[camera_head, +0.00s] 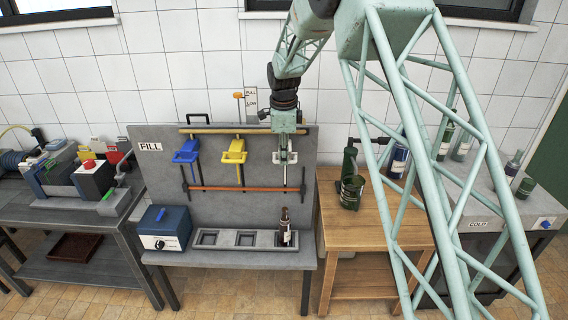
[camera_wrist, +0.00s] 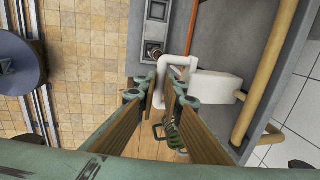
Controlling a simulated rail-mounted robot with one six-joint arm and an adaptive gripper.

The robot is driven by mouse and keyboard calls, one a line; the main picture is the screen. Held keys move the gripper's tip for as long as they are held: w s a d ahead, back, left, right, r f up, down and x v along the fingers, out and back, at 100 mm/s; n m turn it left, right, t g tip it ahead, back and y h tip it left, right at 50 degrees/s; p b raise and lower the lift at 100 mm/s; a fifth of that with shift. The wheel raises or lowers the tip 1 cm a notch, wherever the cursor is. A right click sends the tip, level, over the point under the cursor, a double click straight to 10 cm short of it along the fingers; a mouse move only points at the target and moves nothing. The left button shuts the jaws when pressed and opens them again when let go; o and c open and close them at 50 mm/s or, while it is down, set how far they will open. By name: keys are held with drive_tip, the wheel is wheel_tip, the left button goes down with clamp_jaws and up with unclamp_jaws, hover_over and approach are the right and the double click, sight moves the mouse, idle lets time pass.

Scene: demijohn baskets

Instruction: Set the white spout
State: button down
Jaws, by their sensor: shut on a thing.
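The white spout (camera_head: 283,158) is at the right end of the filling stand, beside the blue spout (camera_head: 186,152) and the yellow spout (camera_head: 234,152). In the wrist view the white spout (camera_wrist: 219,86) has a block body and a bent tube. My gripper (camera_head: 287,136) is at the white spout from above. In the wrist view my gripper (camera_wrist: 163,94) is shut on part of its white tube. A dark bottle (camera_head: 284,228) stands upright below, in the right bay of the tray (camera_head: 243,247); its mouth seems to show near the tube in the wrist view.
The other tray bays look empty. A blue box (camera_head: 165,229) stands left of the tray. A wooden table (camera_head: 362,222) with a green jug (camera_head: 352,190) is at the right. An orange rod (camera_head: 240,189) crosses the stand below the spouts.

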drive_tip(key=shift+w+r, duration=0.1)
drive_tip(key=shift+r, duration=0.15)
drive_tip(key=c, duration=3.2)
unclamp_jaws()
drive_tip(key=o, duration=0.5)
drive_tip(key=shift+r, duration=0.1)
drive_tip(key=shift+c, duration=0.2)
drive_tip(key=shift+f, duration=0.2)
drive_tip(key=shift+r, duration=0.15)
wheel_tip(320, 180, up, 12)
drive_tip(key=s, duration=0.2)
drive_tip(key=shift+s+f, duration=0.25)
drive_tip(key=shift+d, duration=0.1)
